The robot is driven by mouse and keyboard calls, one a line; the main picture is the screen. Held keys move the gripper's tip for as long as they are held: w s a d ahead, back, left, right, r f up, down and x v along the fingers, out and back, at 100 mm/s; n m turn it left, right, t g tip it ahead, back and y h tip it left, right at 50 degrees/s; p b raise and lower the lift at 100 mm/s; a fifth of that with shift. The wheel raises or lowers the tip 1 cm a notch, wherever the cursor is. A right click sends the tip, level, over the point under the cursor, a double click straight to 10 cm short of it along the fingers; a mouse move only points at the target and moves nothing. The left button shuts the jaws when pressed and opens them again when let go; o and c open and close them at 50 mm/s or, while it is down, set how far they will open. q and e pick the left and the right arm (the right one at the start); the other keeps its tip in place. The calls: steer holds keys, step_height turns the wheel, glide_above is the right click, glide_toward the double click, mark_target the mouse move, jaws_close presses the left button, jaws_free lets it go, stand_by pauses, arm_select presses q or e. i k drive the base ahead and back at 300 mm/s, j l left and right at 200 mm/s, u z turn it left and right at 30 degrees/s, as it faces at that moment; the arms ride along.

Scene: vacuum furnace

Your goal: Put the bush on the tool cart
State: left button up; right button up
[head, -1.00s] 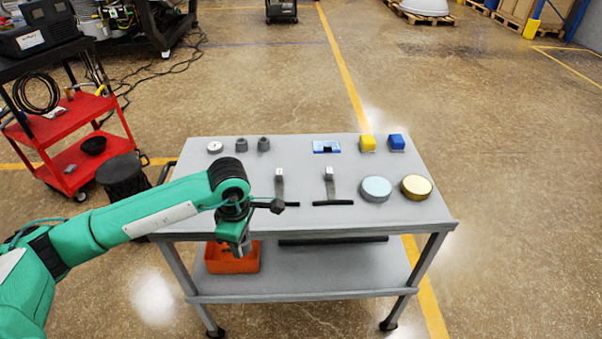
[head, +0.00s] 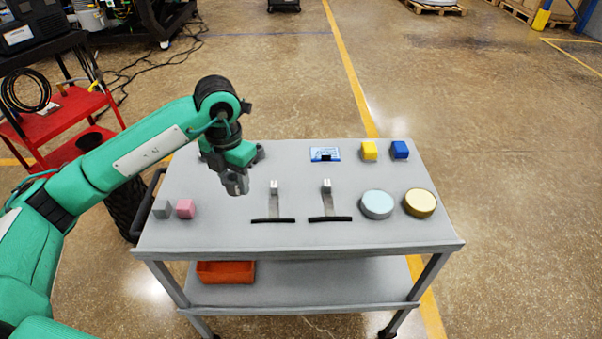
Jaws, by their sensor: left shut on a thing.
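The grey tool cart (head: 300,235) stands in front of me. My left gripper (head: 237,189) points down over the left part of its top, shut on a small grey metallic piece, apparently the bush (head: 238,186). The jaws hide part of the bush. It looks close to the cart top, but I cannot tell if it touches. A dark grey cylindrical part (head: 259,152) shows partly behind the gripper. My right gripper is not in view.
An orange bin (head: 226,272) is below.

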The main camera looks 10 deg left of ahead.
mark_target(282, 154)
steer(key=i, duration=1.15)
